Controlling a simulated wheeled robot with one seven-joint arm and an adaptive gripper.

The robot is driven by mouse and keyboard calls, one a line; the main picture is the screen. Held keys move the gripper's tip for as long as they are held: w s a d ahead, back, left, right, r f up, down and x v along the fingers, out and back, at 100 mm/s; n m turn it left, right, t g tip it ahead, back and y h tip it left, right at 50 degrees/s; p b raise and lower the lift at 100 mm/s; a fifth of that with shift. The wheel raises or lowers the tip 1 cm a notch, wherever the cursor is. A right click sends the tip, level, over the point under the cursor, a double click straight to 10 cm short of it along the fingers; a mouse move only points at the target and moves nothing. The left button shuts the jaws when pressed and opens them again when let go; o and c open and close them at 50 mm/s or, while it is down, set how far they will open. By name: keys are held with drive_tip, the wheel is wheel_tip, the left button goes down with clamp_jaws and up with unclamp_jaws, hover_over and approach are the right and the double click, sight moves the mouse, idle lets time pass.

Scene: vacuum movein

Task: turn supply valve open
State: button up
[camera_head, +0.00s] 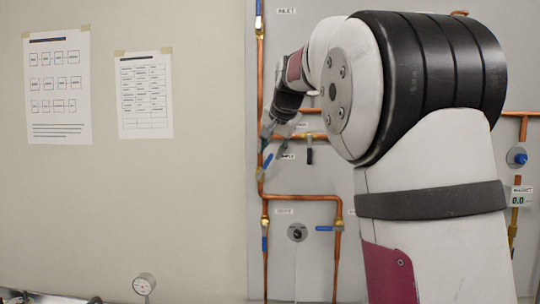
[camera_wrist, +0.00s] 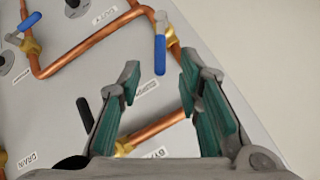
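A blue lever handle (camera_wrist: 160,50) on a brass valve lies between and just beyond my fingertips in the wrist view. It sits at a slight angle to the copper pipe and shows no clear contact with a finger. The same blue handle (camera_head: 265,166) is tilted on the left vertical pipe in the head view. A small label beside it is too blurred to read surely. My gripper (camera_wrist: 158,72) is open and empty, with green pads either side of the handle. In the head view my gripper (camera_head: 273,143) is at the left pipe, partly overlapping it.
A black handle (camera_wrist: 84,112) hangs from the crossing pipe near my gripper. Another blue handle (camera_wrist: 29,21) is at the wrist view's upper left. A lower blue handle (camera_head: 264,243) is on the left pipe. The wall left of the panel carries papers (camera_head: 144,95).

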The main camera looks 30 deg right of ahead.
drive_tip(key=shift+s+a+r, duration=0.1)
drive_tip(key=shift+s+r, duration=0.1)
drive_tip(key=shift+c, duration=1.3)
drive_tip(key=f+y+b, duration=0.1)
drive_tip(key=f, duration=0.3)
drive_tip(key=s+f+g+y, duration=0.1)
drive_tip(key=f+y, duration=0.1)
drive_tip(key=f, duration=0.2)
drive_tip(key=s+f+m+y+b, duration=0.1)
drive_tip(key=f, duration=0.3)
drive_tip(key=shift+s+a+g+y+b, duration=0.15)
drive_tip(key=shift+a+g+y+b, duration=0.15)
drive_tip(key=shift+a+b, duration=0.1)
clamp_jaws()
drive_tip(key=m+t+y+b, duration=0.5)
drive_tip(key=m+t+b, duration=0.15)
drive_tip(key=t, duration=0.85)
approach(270, 161)
drive_tip(key=shift+n, duration=0.45)
drive_tip(key=p+x, duration=0.2)
drive_tip(key=x, duration=0.5)
